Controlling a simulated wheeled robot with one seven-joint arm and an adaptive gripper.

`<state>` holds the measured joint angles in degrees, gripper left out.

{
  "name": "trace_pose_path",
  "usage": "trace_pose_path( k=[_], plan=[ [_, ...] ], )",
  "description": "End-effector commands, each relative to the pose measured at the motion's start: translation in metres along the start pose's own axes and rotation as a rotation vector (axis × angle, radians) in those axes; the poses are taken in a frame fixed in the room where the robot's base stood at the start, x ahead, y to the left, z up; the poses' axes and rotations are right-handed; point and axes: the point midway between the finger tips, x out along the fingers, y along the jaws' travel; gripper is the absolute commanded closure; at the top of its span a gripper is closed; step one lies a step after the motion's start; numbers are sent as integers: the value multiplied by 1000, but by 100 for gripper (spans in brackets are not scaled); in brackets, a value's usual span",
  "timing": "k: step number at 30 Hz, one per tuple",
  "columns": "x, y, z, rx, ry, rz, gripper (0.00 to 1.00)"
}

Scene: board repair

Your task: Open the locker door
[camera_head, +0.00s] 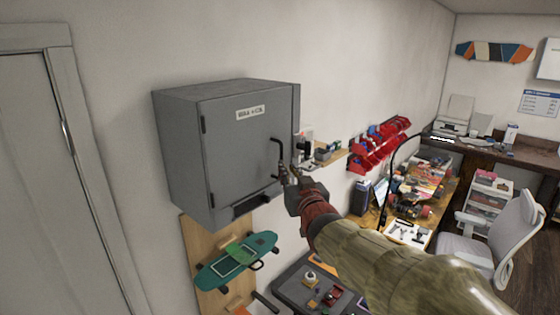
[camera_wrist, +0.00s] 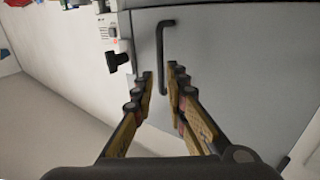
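The grey metal locker (camera_head: 180,150) hangs on the wall, with its door (camera_head: 235,155) shut. A black bar handle (camera_head: 279,150) is on the right side of the door, and the handle also shows in the wrist view (camera_wrist: 161,50). My gripper (camera_head: 284,172) is at the lower part of the handle. In the wrist view my gripper's fingers (camera_wrist: 162,80) are apart, one on each side of the handle's lower end. I see gaps between the fingers and the bar; whether the bar lies fully between the fingertips in depth is unclear.
A wall shelf (camera_head: 330,157) with small items is just right of the locker. A teal skateboard (camera_head: 237,261) hangs on a wooden board below it. A cluttered workbench (camera_head: 440,185) and an office chair (camera_head: 510,240) stand at right. Bare wall is left of the locker.

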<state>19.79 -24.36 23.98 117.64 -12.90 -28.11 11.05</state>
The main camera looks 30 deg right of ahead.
Motion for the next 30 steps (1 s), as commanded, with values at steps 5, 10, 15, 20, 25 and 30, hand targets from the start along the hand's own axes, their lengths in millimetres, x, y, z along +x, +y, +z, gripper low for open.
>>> trace_pose_path(
  k=[5,10,15,20,25,30],
  plan=[
    [20,0,0,1,-5,0,86],
    [44,0,0,1,-6,0,86],
    [63,0,0,1,-5,0,86],
    [72,0,0,1,-4,1,86],
    [74,0,1,1,-4,1,86],
    [74,0,1,1,-4,1,87]
  ],
)
